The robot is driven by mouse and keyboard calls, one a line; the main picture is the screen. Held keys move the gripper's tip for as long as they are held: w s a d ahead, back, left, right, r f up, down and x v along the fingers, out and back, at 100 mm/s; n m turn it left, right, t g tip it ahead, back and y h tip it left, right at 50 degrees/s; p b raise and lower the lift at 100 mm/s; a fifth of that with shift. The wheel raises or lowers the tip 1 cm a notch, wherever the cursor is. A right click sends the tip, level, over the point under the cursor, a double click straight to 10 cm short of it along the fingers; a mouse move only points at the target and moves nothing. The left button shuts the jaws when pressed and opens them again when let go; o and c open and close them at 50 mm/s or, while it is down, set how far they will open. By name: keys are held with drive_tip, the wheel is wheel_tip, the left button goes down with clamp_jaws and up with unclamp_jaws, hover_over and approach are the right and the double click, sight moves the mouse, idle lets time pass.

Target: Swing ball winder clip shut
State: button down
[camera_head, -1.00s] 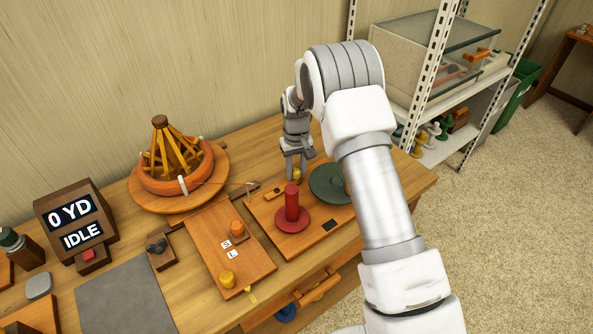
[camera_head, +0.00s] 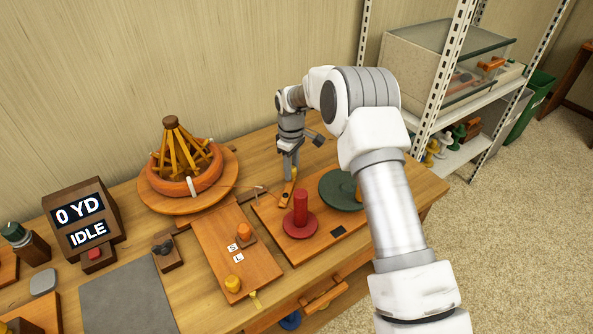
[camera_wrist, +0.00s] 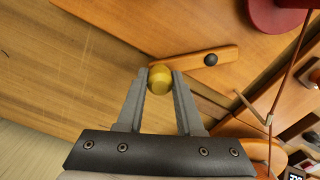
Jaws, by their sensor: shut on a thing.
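The ball winder clip (camera_head: 287,193) is a short wooden lever with a dark pivot and a yellow knob. It lies on the winder's wooden board (camera_head: 322,242), behind the red cone (camera_head: 301,209). In the wrist view the clip's arm (camera_wrist: 188,62) runs from the knob to the black pivot at right. My gripper (camera_head: 290,177) points down at the knob end. In the wrist view my gripper (camera_wrist: 160,79) has its fingers on both sides of the yellow knob (camera_wrist: 161,78), shut on it. The fingers partly hide the knob in the head view.
A dark green disc (camera_head: 341,187) lies right of the cone. The swift (camera_head: 184,165) with orange yarn stands at left, its strand running toward a small guide near the clip. A display box (camera_head: 82,219) reads 0 YD, IDLE. A metal shelf stands at right.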

drive_tip(key=shift+w+a+n, duration=0.15)
drive_tip(key=shift+a+n, duration=0.35)
drive_tip(key=shift+n, duration=0.3)
drive_tip(key=c, duration=0.5)
unclamp_jaws()
drive_tip(key=shift+c, duration=0.2)
drive_tip(key=shift+r, duration=0.1)
wheel_tip(320, 180, up, 17)
drive_tip(key=p, duration=0.1)
drive_tip(key=shift+r+p, duration=0.2)
drive_tip(key=shift+p, duration=0.1)
